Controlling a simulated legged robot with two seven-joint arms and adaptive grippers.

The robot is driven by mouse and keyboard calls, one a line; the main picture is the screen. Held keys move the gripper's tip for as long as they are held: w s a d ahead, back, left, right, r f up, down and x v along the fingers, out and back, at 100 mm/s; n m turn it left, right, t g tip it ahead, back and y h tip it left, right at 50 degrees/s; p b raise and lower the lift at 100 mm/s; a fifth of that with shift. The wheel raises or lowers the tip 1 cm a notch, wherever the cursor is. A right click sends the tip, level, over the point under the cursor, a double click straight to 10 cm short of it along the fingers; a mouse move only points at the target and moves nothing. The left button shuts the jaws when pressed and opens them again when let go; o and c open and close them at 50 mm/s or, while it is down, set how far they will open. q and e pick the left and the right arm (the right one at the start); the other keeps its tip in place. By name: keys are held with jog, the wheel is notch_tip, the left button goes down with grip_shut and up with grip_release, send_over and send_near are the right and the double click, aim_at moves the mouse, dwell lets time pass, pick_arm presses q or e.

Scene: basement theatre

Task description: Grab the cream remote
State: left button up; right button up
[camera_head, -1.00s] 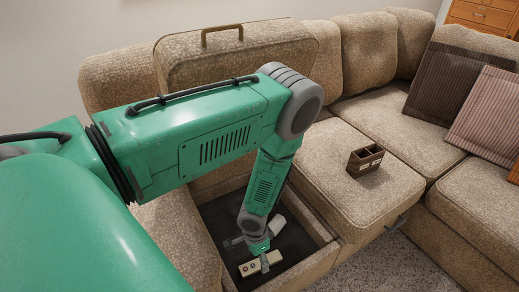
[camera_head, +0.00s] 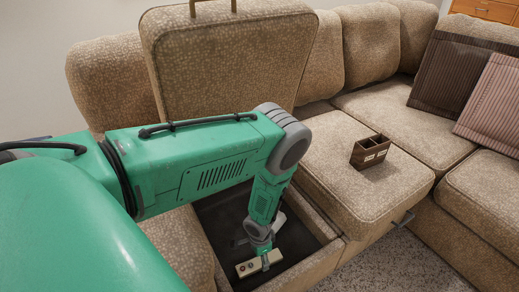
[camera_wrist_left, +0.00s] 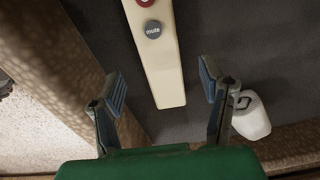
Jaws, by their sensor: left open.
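The cream remote (camera_head: 250,268) lies in the open storage compartment (camera_head: 326,240) of the sofa. In the left wrist view the cream remote (camera_wrist_left: 160,60) runs from the top edge down between my fingers, with a grey mute button and part of a red button showing. My left gripper (camera_head: 262,258) reaches down into the compartment at the remote; in the wrist view the left gripper (camera_wrist_left: 162,88) is open, one finger on each side of the remote's near end, with gaps on both sides. My right gripper is in neither view.
A white object (camera_wrist_left: 250,115) lies beside the right finger; it also shows behind my wrist in the head view. The compartment walls are close around my gripper. The raised seat lid (camera_head: 225,60) stands behind my arm. A brown wooden caddy (camera_head: 370,151) sits on the cushion to the right.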

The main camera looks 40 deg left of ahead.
aim_at(259, 261)
pick_arm(q)
notch_tip(259, 261, down, 4)
jog(key=shift+s+a+f+b, duration=0.1)
jog(key=shift+f+b, duration=0.1)
jog(key=shift+b, duration=0.8)
jog(key=shift+f, duration=0.2)
jog(key=shift+r, duration=0.1)
jog(key=c, duration=1.3)
